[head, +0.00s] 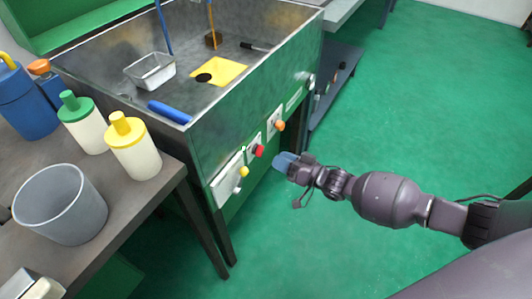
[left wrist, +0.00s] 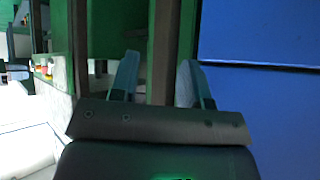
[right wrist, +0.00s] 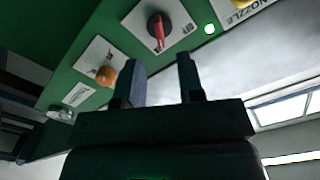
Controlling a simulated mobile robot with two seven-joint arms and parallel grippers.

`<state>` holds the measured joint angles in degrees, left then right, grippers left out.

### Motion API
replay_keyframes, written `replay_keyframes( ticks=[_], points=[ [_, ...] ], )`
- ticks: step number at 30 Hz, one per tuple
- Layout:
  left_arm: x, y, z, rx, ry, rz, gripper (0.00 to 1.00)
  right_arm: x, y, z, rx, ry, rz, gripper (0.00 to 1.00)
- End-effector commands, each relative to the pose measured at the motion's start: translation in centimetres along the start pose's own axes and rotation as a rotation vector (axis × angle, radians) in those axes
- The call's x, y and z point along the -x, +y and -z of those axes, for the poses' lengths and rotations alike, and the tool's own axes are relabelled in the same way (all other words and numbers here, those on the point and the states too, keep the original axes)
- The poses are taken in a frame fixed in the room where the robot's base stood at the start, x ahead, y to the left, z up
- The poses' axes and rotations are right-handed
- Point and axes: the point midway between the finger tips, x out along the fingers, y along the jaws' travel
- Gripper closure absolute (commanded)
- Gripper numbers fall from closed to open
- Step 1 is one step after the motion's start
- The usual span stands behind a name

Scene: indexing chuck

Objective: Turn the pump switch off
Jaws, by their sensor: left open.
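On the green front panel of the metal tub sits a red-handled switch (head: 258,151) on a white plate. My right gripper (head: 285,162) is in front of the panel, a little right of the red switch. In the right wrist view my right gripper (right wrist: 163,75) is open and empty, apart from the switch. My left gripper (left wrist: 158,72) is open and empty, outside the head view.
An orange knob (head: 279,126) and a yellow knob (head: 243,171) flank the red switch. The yellow knob's plate reads NOZZLE. A table (head: 115,215) with bottles and a grey bucket (head: 60,206) stands left. The green floor at right is clear.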

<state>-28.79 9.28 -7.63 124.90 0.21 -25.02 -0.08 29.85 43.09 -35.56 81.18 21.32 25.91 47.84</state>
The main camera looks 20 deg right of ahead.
Motion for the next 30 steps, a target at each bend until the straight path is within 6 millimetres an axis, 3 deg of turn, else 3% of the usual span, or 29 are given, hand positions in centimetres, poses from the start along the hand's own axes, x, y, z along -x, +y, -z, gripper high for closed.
replay_keyframes(
  ticks=[9,23,30],
  points=[
    [-0.5,0.0,0.1,-0.004,0.006,-0.002,0.57,-4.3,0.1,-0.2,-0.002,-0.001,-0.001,0.65],
    [-0.5,-0.1,-0.2,-0.007,-0.001,0.001,0.57,-5.3,0.0,0.0,0.0,0.0,-0.001,0.65],
    [-0.4,-0.1,-0.4,-0.008,-0.004,0.001,0.57,-5.3,0.0,-0.1,0.0,0.0,-0.001,1.0]
  ],
)
